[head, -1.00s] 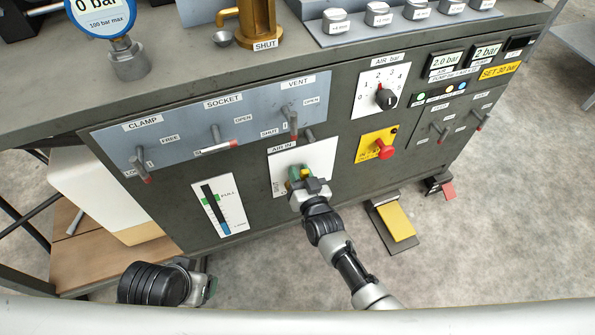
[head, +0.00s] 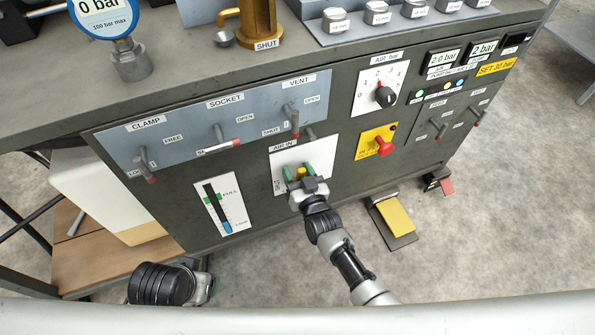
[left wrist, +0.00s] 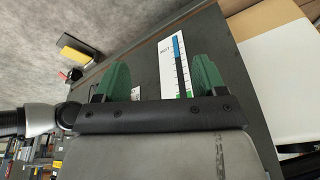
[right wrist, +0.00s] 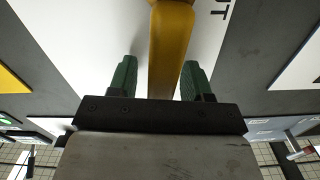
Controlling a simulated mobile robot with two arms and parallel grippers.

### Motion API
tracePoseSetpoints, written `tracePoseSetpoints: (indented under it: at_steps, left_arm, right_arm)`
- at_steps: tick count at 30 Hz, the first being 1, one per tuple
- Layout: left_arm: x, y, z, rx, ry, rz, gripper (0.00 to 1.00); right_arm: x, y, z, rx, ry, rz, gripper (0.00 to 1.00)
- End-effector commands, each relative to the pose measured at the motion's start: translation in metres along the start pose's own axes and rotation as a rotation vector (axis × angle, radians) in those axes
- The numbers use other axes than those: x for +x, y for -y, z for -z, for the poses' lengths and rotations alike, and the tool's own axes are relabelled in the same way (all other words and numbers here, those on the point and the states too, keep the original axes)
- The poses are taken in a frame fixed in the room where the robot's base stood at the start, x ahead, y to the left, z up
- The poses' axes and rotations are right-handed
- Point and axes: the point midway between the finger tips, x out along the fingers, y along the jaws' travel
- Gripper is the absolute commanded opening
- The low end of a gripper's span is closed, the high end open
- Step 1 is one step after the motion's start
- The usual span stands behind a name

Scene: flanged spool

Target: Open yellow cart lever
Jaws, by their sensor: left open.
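The yellow lever (right wrist: 170,55) stands on the white AIR IN panel (head: 318,154) on the cart front. It shows in the head view as a small yellow spot (head: 300,173). My right gripper (head: 299,172) is in front of the panel, its green fingers apart on either side of the lever. In the right wrist view the right finger is close to the lever and a gap shows at the left finger; I cannot tell if either touches. My left gripper (left wrist: 159,80) is open and empty, low at the left of the cart front.
Above the panel are the CLAMP lever (head: 145,165), SOCKET lever (head: 218,138) and VENT lever (head: 293,120). To the right are a red button (head: 384,147) and a black AIR knob (head: 385,96). A yellow pedal (head: 395,217) stands on the floor.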

Motion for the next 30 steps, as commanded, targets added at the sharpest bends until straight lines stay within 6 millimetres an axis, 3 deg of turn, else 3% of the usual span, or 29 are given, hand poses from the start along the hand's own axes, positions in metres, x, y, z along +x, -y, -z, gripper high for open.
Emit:
tracePoseSetpoints:
  at_steps: [11, 21, 30]
  left_arm:
    - [0.002, 0.0, 0.001, 0.0, 0.001, -0.001, 0.71]
    - [0.059, -0.003, -0.011, 0.005, 0.038, -0.007, 0.71]
    - [0.084, -0.004, -0.02, 0.007, 0.047, -0.009, 0.71]
  right_arm:
    - [-0.008, 0.0, 0.001, 0.0, 0.001, -0.001, 0.49]
    - [-0.069, 0.0, 0.002, 0.0, 0.002, -0.001, 0.49]
    - [-0.105, 0.0, 0.001, 0.0, -0.001, 0.0, 0.49]
